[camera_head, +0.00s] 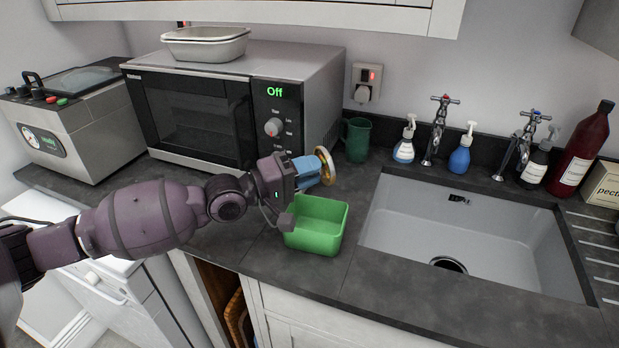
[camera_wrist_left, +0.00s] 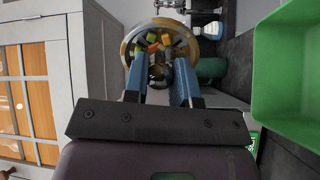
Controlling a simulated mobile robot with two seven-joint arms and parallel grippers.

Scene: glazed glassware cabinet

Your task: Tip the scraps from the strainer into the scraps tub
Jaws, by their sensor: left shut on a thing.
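My left gripper (camera_head: 306,170) has blue fingers and is shut on the strainer (camera_head: 326,166), whose round brass rim stands steeply tilted beyond the fingertips. In the left wrist view the strainer (camera_wrist_left: 126,45) shows face on, with several orange, green and yellow scraps (camera_wrist_left: 164,44) inside it. The green scraps tub (camera_head: 318,243) is open and stands on the counter below the gripper. The strainer is above the tub's back edge, apart from it. The tub also shows at the right of the left wrist view (camera_wrist_left: 288,88). My right gripper is not in view.
A microwave (camera_head: 205,115) stands behind my left arm, with trays (camera_head: 205,45) on top. A green mug (camera_head: 357,140) stands behind the strainer. The sink (camera_head: 480,225) is to the right, with taps and bottles behind it. The counter in front of the sink is clear.

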